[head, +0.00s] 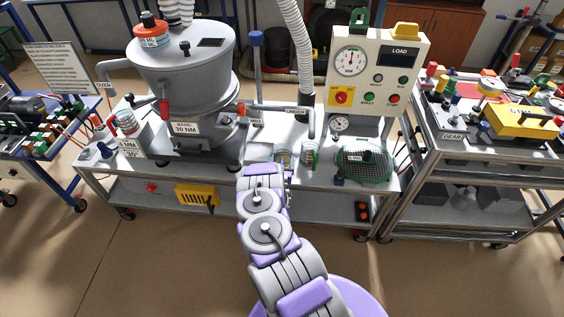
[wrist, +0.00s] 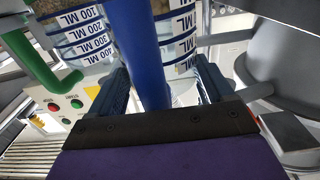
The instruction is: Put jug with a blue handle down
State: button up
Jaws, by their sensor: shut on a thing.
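The blue handle (wrist: 138,45) of the jug runs down the middle of the wrist view, between the dark fingers of my gripper (wrist: 160,88). My gripper is shut on this handle. Clear walls with white millilitre labels (wrist: 180,45) show behind it; the jug's base is hidden. A green handle (wrist: 30,65) and more labelled clear wall (wrist: 82,30) show at the left; I cannot tell fully where one jug ends. In the head view, my gripper (head: 266,167) is at the bench's front edge, beside a small clear jug (head: 284,158). Its fingertips are hidden there.
Another small clear jug (head: 310,153) stands just right on the bench (head: 230,170). A round green-rimmed mesh sieve (head: 363,161) lies further right. A large grey hopper (head: 180,65) stands left, and a control panel (head: 372,70) rises behind. Carts flank the bench.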

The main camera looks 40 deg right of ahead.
jog(key=o, duration=1.6)
